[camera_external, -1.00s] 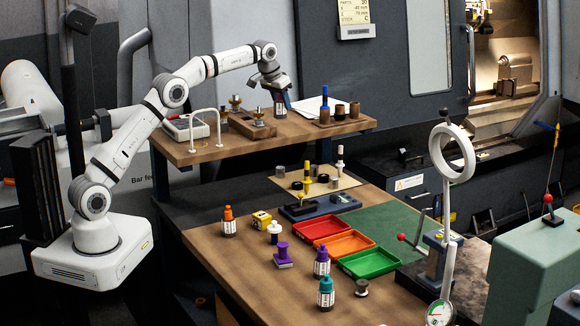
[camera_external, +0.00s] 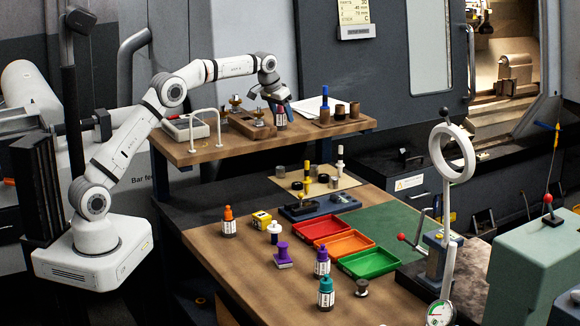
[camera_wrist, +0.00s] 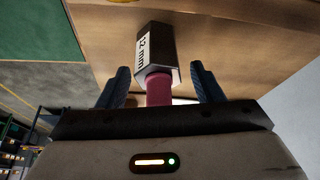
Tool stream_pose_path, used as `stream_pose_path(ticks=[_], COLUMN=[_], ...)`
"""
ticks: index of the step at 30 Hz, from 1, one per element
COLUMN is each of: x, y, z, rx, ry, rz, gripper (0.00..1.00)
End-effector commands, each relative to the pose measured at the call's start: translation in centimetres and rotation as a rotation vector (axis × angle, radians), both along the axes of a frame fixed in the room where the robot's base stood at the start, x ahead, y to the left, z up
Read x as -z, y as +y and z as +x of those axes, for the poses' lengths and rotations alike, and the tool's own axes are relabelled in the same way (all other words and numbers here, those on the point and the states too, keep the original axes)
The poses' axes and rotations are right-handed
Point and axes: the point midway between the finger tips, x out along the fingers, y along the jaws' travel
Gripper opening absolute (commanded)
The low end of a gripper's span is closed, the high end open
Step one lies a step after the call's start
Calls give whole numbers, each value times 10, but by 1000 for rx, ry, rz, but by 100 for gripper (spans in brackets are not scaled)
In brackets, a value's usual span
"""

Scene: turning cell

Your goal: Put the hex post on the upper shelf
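The hex post (camera_external: 281,116) is a dark body with a white label and a dark red neck. It appears to stand upright on the upper shelf (camera_external: 235,148), to the right of a wooden block. In the wrist view the hex post (camera_wrist: 157,48) shows its "12 mm" label. My gripper (camera_external: 280,99) is just above it, at its top end. In the wrist view the two dark blue fingers of my gripper (camera_wrist: 160,84) stand apart, with a gap on each side of the red neck. The post's foot is hard to make out.
The lower bench (camera_external: 235,262) carries several coloured posts and three trays.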

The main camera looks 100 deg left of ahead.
Motion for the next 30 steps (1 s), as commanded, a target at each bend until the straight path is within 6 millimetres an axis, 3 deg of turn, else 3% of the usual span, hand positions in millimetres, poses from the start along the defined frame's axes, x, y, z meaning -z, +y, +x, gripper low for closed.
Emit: stream_pose_path(ticks=[10, 24, 30], x=[-10, -96, -112], y=[-2, -32, -38], z=[-1, -20, -24], rx=[0, 0, 0], ry=[-2, -2, -1], rz=[3, 3, 1], gripper=[60, 60, 60])
